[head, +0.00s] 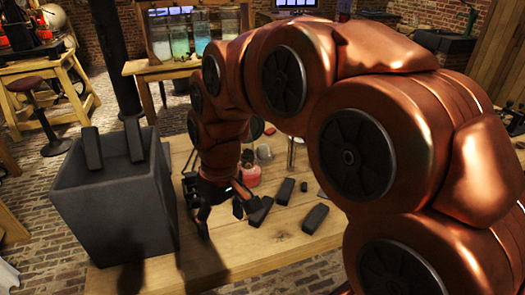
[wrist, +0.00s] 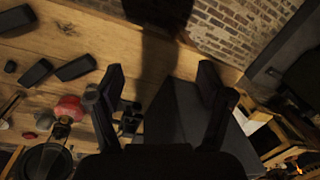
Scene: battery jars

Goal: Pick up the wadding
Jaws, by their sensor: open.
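I cannot pick out the wadding with certainty. A red rounded thing (head: 248,174) stands on the wooden table (head: 235,257) just beyond my gripper; it also shows in the wrist view (wrist: 68,108), left of the fingers. Several dark oblong blocks lie on the table: one (head: 261,211) close to my gripper, one (head: 285,191) behind it and one (head: 315,218) to the right. My gripper (head: 224,214) is open, above the table between the grey bin and the blocks. In the wrist view its fingers (wrist: 160,76) are spread with nothing held between them.
A large grey open bin (head: 115,215) stands at the table's left, with dark blocks (head: 92,148) at its rim. A clear glass (head: 264,153) and a thin upright rod (head: 291,152) stand farther back. My arm hides much of the right side. The table's front is clear.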

